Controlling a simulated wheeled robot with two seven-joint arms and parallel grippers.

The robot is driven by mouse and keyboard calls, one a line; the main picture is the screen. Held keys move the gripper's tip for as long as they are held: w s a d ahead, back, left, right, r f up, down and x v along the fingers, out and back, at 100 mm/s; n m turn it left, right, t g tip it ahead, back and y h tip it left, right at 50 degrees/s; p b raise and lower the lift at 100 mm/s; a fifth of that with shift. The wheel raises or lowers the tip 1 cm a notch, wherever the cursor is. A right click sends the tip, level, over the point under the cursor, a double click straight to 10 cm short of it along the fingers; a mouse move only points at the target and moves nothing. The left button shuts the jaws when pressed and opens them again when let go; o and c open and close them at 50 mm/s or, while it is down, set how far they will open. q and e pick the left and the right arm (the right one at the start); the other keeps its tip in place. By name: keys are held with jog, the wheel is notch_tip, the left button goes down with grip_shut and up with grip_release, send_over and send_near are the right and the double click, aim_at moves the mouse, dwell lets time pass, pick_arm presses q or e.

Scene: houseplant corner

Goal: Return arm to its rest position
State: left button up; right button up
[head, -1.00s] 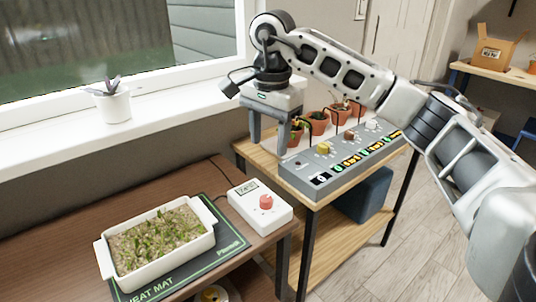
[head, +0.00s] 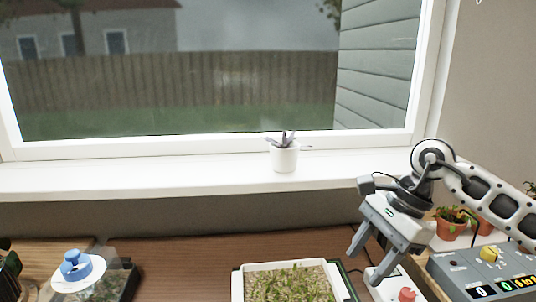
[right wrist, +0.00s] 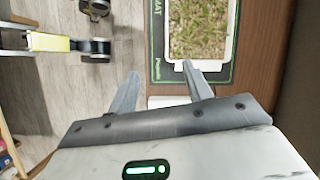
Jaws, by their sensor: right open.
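My right gripper (head: 362,268) is open and empty, its two grey fingers pointing down and to the left in the head view. It hangs above the bench by the white control box with a red knob (head: 407,294), just right of the seedling tray (head: 237,285). In the right wrist view the open fingers (right wrist: 160,72) show with part of the white box (right wrist: 166,101) between them, and the tray (right wrist: 170,35) on its dark mat beyond. My left gripper is in neither view.
A grey panel with a yellow knob (head: 455,272) and potted plants (head: 451,224) stand to the right, beneath my right arm. A white pot (head: 285,158) stands on the windowsill (head: 150,180). A clear container with a blue-topped lid (head: 78,268) is at lower left. Bare brown bench lies between.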

jog(key=s+a+r+m+y+p, duration=0.1)
jog(key=s+a+r+m+y, duration=0.1)
jog(key=s+a+m+y, duration=0.45)
jog(key=s+a+r+m+y+p, duration=0.15)
jog(key=a+m+y, duration=0.25)
jog(key=a+y, duration=0.6)
jog(key=w+d+f+m+t+h+p, duration=0.1)
jog(key=w+d+f+m+t+h, duration=0.3)
jog(key=m+t, duration=0.8)
jog(key=d+f+m+t+h+p, duration=0.15)
jog(key=m+t+h, duration=0.5)
jog(key=m, duration=1.25)
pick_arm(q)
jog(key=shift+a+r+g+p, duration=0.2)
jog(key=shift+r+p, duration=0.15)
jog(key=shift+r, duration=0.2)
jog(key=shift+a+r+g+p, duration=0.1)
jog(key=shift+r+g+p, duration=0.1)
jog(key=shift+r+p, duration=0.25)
pick_arm(e)
jog(key=s+d+f+m+g+h, duration=0.3)
jog(key=s+f+m, duration=0.3)
jog(key=f+m, duration=0.1)
jog(key=s+d+f+m+g+h, duration=0.3)
jog(key=s+f+m+g+h, duration=0.1)
jog(key=s+f+m, duration=0.2)
notch_tip(320, 180, down, 3)
jog(key=shift+s+d+r+m+h, duration=0.2)
jog(key=shift+m+h, duration=0.1)
jog(key=shift+m, duration=0.15)
